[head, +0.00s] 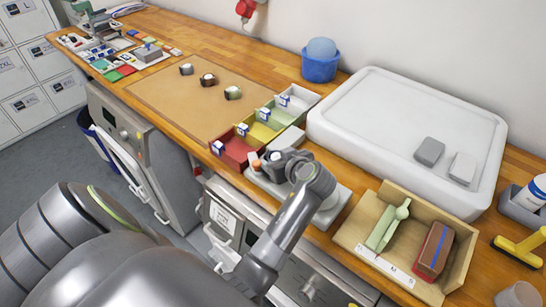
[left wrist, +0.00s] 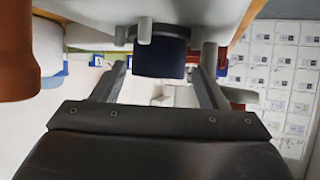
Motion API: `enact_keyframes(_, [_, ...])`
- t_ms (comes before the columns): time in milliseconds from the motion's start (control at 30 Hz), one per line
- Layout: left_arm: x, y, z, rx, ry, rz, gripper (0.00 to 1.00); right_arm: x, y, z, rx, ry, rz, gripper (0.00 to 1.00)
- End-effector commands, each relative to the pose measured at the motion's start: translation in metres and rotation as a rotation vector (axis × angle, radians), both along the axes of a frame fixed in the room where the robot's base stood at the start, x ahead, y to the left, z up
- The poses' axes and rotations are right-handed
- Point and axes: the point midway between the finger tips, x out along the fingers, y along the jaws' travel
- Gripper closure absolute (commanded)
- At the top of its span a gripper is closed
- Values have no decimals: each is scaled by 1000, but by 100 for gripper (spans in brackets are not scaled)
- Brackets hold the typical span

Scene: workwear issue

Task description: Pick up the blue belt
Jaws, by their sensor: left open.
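My left gripper (head: 280,162) is over a pale tray (head: 338,205) at the front edge of the bench. In the left wrist view its two fingers (left wrist: 160,75) are apart. A dark blue rolled item (left wrist: 160,54), which looks like the blue belt, stands between them from my view, against the pale tray surface. I cannot tell whether either finger touches it. In the head view a dark roll with a white centre (head: 277,156) shows at the jaws, mostly hidden by them. My right gripper is not in view.
An orange-brown peg (left wrist: 15,45) stands close beside the gripper. Colored bins (head: 232,153) sit just behind it. Several rolls, one of them brownish-green (head: 233,92), lie on a brown mat (head: 165,92). A wooden box (head: 350,232) and a large white tray (head: 375,105) are to the right.

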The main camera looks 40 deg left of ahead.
Motion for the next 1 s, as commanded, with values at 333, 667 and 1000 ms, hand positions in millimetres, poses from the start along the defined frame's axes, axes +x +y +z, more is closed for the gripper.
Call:
enact_keyframes(333, [0,0,0,-1,0,0,67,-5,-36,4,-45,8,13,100])
enact_keyframes(667, [0,0,5,-1,0,0,70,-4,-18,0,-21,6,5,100])
enact_keyframes(1000, [1,0,69,-1,-8,1,70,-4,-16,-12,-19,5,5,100])
